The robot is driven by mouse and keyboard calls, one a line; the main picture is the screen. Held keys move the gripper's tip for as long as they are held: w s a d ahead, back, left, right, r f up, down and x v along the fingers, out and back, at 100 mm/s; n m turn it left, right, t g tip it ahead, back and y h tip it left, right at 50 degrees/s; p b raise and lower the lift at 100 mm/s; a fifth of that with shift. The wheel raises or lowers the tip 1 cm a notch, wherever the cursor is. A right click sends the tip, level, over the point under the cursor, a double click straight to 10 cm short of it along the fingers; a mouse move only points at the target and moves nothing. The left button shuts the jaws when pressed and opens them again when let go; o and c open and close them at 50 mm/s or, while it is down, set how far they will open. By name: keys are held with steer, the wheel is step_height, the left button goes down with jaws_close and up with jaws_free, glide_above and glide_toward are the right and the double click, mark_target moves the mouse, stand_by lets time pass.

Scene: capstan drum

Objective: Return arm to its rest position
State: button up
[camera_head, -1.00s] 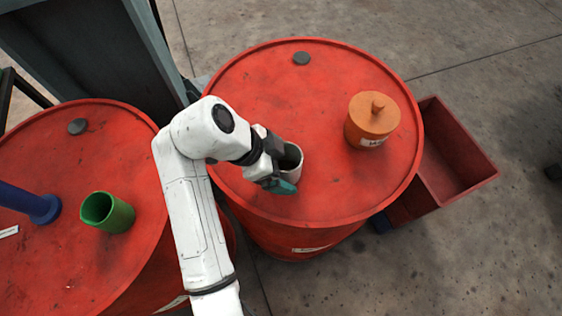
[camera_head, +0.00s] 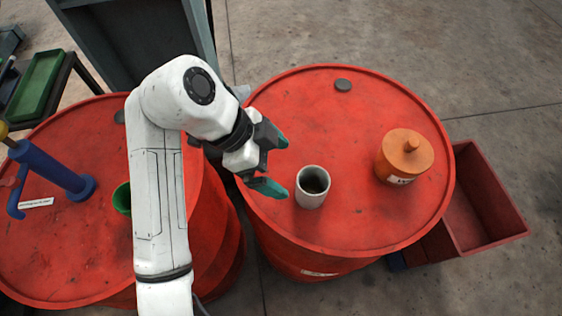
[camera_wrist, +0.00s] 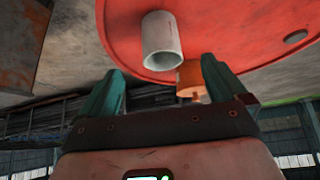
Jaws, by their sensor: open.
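My gripper (camera_head: 277,165) is open and empty, with its teal fingers apart. In the head view it is just left of a white-grey cup (camera_head: 312,187), which stands upright on the right red drum (camera_head: 330,110). The gripper and cup look apart. My white arm reaches up from the bottom of the head view and bends right to the gripper. In the wrist view the cup (camera_wrist: 161,40) is beyond and between the two fingers (camera_wrist: 160,85), and the drum (camera_wrist: 235,25) shows behind it.
An orange lidded jar (camera_head: 404,158) and a dark disc (camera_head: 343,85) are on the right drum. The left drum (camera_head: 60,250) bears a blue pump-like tool (camera_head: 55,170) and a green cup (camera_head: 122,199), partly hidden by my arm. A red bin (camera_head: 490,205) sits on the floor at right.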

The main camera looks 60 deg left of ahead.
stand_by(0.5)
steer(key=shift+n, duration=0.7)
steer(key=w+d+f, duration=0.2)
steer(key=w+d, duration=0.3)
steer(key=w+d+f, duration=0.2)
steer(key=w+d, duration=0.2)
steer(key=d, duration=0.2)
steer(key=w+d+f, duration=0.1)
steer(key=w+d, duration=0.4)
steer(key=d, duration=0.1)
steer(key=shift+w+d+f, duration=0.1)
steer(key=shift+w+f, duration=0.2)
steer(key=shift+f, duration=0.1)
steer(key=d+f+n+y, duration=0.1)
steer(key=d+f+n, duration=0.15)
steer(key=d, duration=1.05)
steer(key=d+f+n+y, duration=0.1)
steer(key=d+f, duration=0.3)
steer(key=d, duration=1)
steer(key=s+d+f+g, duration=0.2)
steer(key=s+d+f, duration=0.1)
steer(key=s, duration=0.6)
steer(key=s+d+f+n+g+y, duration=0.1)
steer(key=s+d+f, duration=0.2)
steer(key=s, duration=0.7)
steer(key=shift+d+f+g, duration=0.2)
steer(key=shift+d+g, duration=0.2)
steer(key=shift+d, duration=0.3)
steer(key=shift+n, duration=0.25)
